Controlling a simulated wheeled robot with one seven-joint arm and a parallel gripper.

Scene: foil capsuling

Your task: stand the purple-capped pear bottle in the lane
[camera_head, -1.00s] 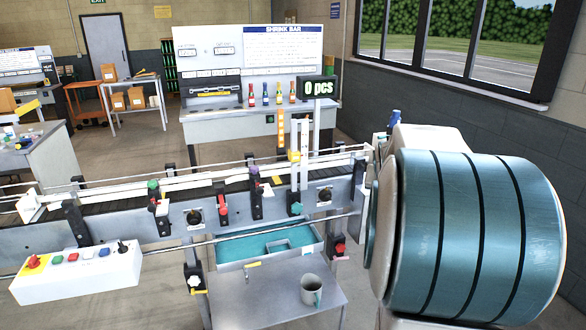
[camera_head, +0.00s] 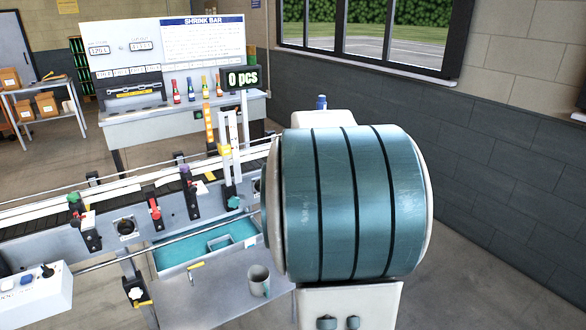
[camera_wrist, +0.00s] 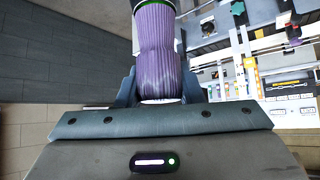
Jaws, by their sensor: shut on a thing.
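In the wrist view, the purple-capped bottle (camera_wrist: 157,50) sits between the fingers of my gripper (camera_wrist: 158,92). The fingers are shut on its wrinkled purple part. A green ring and a dark part show beyond the purple, cut off by the top edge. The bottle's full shape is not visible. In the head view my large teal-banded arm hides the gripper and bottle. The lane is the dark conveyor belt (camera_head: 55,213) between rails, running from lower left to behind my arm.
Along the conveyor's front are clamps with coloured knobs, such as a red one (camera_head: 152,203). A yellow-and-white post (camera_head: 229,150) stands near its right end. A mug (camera_head: 259,281) stands on a lower shelf beside a teal tray (camera_head: 190,250). Several bottles stand on the bench behind.

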